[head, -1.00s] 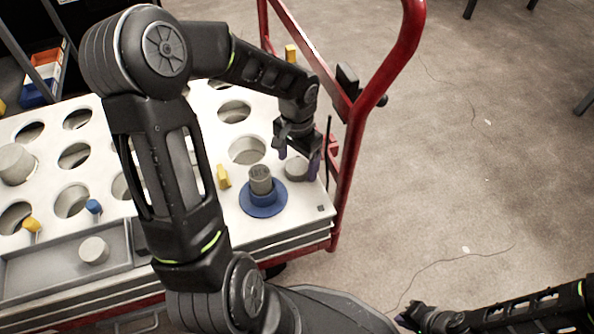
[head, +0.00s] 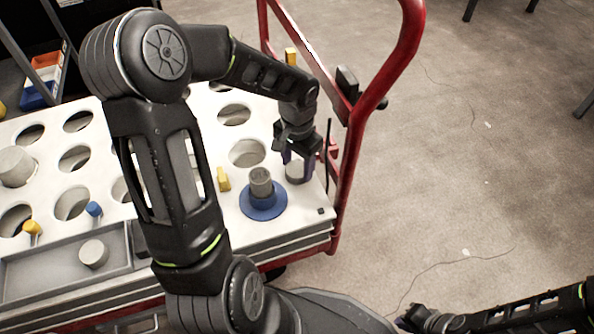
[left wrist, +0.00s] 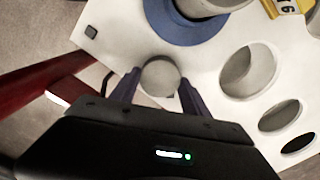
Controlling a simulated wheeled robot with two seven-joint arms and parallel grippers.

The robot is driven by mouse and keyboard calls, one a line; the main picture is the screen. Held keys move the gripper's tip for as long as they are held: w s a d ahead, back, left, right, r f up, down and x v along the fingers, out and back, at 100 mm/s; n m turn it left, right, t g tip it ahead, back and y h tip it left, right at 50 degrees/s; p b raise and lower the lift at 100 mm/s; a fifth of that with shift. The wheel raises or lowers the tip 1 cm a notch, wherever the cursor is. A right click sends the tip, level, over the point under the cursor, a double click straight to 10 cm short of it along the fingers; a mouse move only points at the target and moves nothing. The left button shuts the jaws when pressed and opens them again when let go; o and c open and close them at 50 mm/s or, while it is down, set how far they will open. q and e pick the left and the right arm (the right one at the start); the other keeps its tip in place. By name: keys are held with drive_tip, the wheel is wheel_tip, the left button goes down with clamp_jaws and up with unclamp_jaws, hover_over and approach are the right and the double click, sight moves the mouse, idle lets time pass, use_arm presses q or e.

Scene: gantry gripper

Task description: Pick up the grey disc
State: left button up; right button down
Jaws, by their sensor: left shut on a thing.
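The grey disc (head: 296,172) is at the right end of the white cart top (head: 292,226), just right of a blue ring (head: 263,202) with a grey cylinder (head: 260,181) standing in it. My left gripper (head: 298,168) points down over the disc and is shut on it, one finger on each side. In the left wrist view the disc (left wrist: 161,76) sits between the two fingertips (left wrist: 160,90). Whether it is clear of the surface cannot be told. My right gripper (head: 420,318) is at the lower right edge, away from the cart; its fingers are unclear.
The cart top has several round holes, one (head: 248,153) just behind the cylinder. A yellow tag (head: 223,178) stands left of the ring. A red cart handle (head: 350,170) rises close to the right of my left gripper. A grey tray (head: 60,270) lies at front left.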

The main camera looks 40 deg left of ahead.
sight(298, 168)
use_arm(q)
drive_tip(key=c, duration=0.8)
drive_tip(key=shift+r+p, duration=3.4)
drive_tip(key=shift+r, duration=5.65)
